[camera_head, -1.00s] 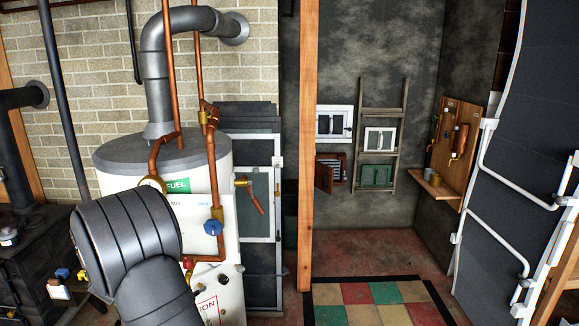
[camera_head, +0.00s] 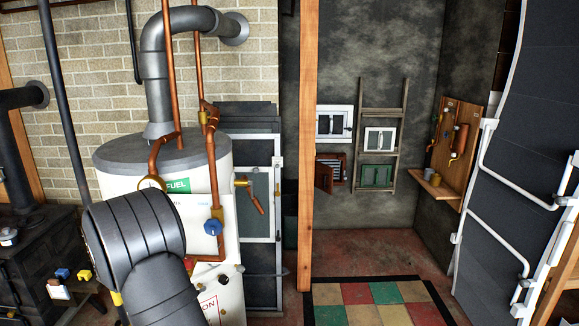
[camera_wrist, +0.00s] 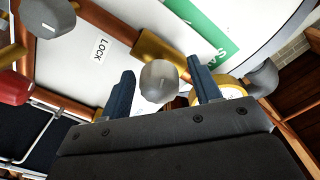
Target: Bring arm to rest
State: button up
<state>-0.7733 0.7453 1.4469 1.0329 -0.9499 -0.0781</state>
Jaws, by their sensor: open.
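My arm's dark grey ribbed links (camera_head: 135,245) are at the lower left of the head view, in front of the white boiler tank (camera_head: 120,180). No object is held.
Copper pipes (camera_head: 168,80) rise from the tank, with a blue-handled valve (camera_head: 213,227) and a yellow fitting (camera_head: 243,182). In the wrist view a red knob (camera_wrist: 14,88) and a brass gauge (camera_wrist: 222,90) are close. A wooden post (camera_head: 307,140) stands to the right; floor beyond is clear.

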jog(key=n, duration=0.7)
dwell(0.4)
dwell(2.9)
jog(key=s, duration=1.7)
jog(key=shift+n, duration=0.4)
jog(key=w, duration=1.7)
jog(key=shift+w+f, duration=0.15)
jog(key=shift+f, duration=0.05)
